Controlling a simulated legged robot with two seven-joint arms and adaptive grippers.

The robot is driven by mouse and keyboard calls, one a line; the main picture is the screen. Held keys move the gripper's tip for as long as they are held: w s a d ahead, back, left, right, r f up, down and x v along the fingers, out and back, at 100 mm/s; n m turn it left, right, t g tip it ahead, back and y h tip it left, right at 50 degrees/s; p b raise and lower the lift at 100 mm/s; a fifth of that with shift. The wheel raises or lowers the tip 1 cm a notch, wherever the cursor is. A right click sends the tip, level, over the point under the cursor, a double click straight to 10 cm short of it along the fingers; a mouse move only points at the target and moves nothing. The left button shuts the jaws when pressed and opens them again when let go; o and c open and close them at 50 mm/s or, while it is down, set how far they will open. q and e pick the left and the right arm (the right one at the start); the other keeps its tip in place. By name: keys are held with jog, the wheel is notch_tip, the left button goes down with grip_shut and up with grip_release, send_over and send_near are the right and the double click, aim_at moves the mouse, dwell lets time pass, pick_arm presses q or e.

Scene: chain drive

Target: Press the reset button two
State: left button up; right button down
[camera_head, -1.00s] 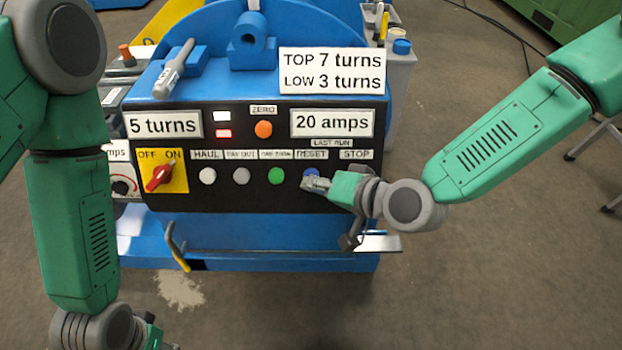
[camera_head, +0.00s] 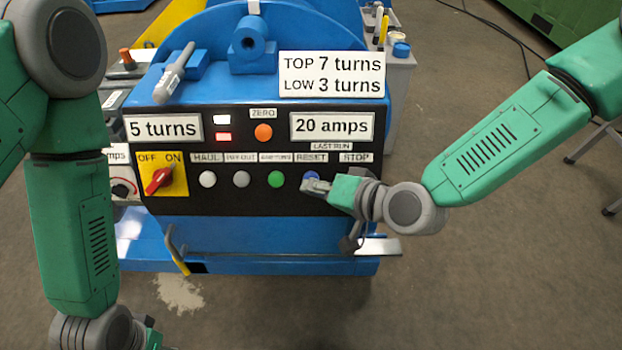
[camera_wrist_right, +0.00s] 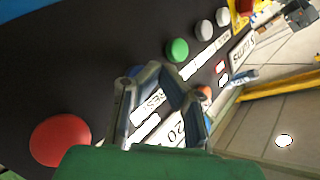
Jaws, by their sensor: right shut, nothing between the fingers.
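The blue button (camera_head: 309,175) under the RESET label (camera_head: 312,158) sits on the black control panel. My right gripper (camera_head: 314,186) is shut with nothing between its fingers. Its tips are at the blue button and cover its lower part; whether they touch cannot be told. In the right wrist view the fingers (camera_wrist_right: 160,88) stand in front of the panel, and only a bit of the blue button (camera_wrist_right: 136,71) shows behind them. My left gripper (camera_head: 160,345) is only partly in view at the bottom edge, away from the panel.
Green (camera_head: 275,179), grey (camera_head: 241,179) and white (camera_head: 207,178) buttons lie left of the blue one. A red button (camera_wrist_right: 60,141) shows in the wrist view. A red switch (camera_head: 158,180) points toward ON. Displays read 5 turns (camera_head: 162,128) and 20 amps (camera_head: 332,126).

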dwell(0.4)
jog(key=shift+w+f, duration=0.15)
jog(key=shift+w, duration=0.2)
jog(key=shift+w+f+b, duration=0.2)
jog(key=shift+w+b, duration=0.15)
jog(key=shift+w, duration=0.1)
dwell(1.3)
jog(key=shift+s+r, duration=0.1)
jog(key=shift+s+r+p, duration=0.3)
jog(key=shift+s+p, duration=0.35)
jog(key=shift+s, duration=0.1)
jog(key=s+p, duration=0.1)
jog(key=s+r+p, duration=0.1)
jog(key=s, duration=0.1)
jog(key=s+r+p, duration=0.1)
jog(key=shift+s+r, duration=0.15)
jog(key=shift+s, duration=0.1)
